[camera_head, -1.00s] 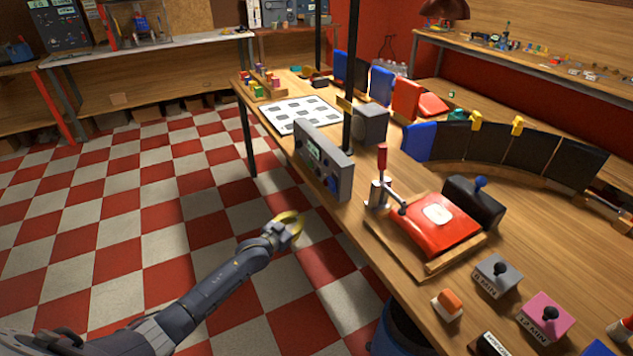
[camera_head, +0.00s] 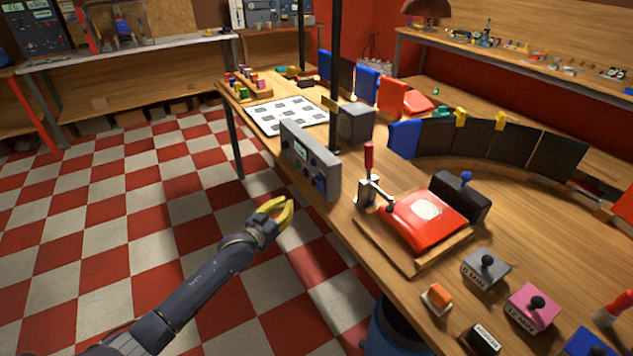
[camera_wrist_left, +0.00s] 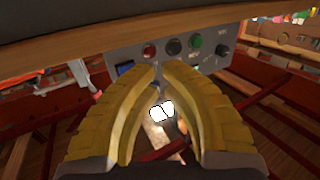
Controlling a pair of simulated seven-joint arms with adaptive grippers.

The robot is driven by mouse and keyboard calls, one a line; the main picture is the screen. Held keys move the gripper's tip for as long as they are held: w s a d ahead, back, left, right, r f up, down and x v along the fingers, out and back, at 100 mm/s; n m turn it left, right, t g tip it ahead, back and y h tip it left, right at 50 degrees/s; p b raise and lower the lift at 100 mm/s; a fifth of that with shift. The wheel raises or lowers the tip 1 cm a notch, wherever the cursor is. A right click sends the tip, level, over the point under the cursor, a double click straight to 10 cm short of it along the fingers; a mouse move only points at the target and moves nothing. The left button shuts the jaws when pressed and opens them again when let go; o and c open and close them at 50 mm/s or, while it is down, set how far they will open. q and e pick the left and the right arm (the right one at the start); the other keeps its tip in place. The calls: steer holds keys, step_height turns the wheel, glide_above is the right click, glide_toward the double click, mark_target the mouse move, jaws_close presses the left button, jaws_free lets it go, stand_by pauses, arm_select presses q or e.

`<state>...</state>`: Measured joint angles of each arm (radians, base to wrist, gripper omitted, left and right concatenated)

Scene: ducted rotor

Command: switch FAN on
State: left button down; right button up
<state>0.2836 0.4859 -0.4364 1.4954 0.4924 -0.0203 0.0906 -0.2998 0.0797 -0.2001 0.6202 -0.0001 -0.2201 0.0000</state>
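A grey control panel (camera_head: 309,160) stands along the table's near left edge, with a small display and several knobs on its face. Its labels are too small to read, so I cannot tell which control is FAN. In the left wrist view, a grey panel (camera_wrist_left: 205,62) carries a red knob (camera_wrist_left: 149,51), dark knobs (camera_wrist_left: 222,51) and a green knob (camera_wrist_left: 195,41). My left gripper (camera_head: 289,205) is in front of and below the panel, over the floor, apart from it. Its curved yellow fingers come together at the tips (camera_wrist_left: 159,68) with nothing held. My right gripper is out of view.
The wooden table (camera_head: 285,187) fills the right side. A black post (camera_head: 335,75) rises behind the panel. A lever (camera_head: 369,165) and a red pad (camera_head: 425,222) stand to the right. A blue bin (camera_head: 385,335) is below the edge. The floor at left is clear.

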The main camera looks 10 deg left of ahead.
mark_target(319, 184)
arm_select(q)
steer(key=w+d+r, duration=0.3)
steer(key=w+d, duration=0.2)
steer(key=shift+w+d+r, duration=0.15)
steer(key=shift+d+r, duration=0.15)
steer(key=shift+r, duration=0.05)
steer(key=shift+d, duration=0.1)
stand_by(1.7)
steer(key=shift+w+d+r, duration=0.15)
steer(key=shift+w+d, duration=0.05)
steer(key=shift+w, duration=0.05)
steer(key=shift+w+d+r, duration=0.15)
steer(key=shift+w+d, duration=0.05)
steer(key=shift+d, duration=0.05)
stand_by(0.9)
steer(key=shift+w+d+r, duration=0.35)
steer(key=shift+w+r, duration=0.05)
steer(key=shift+r, duration=0.2)
stand_by(0.9)
steer(key=shift+s+a+f, duration=0.8)
steer(key=shift+f, duration=0.05)
stand_by(0.4)
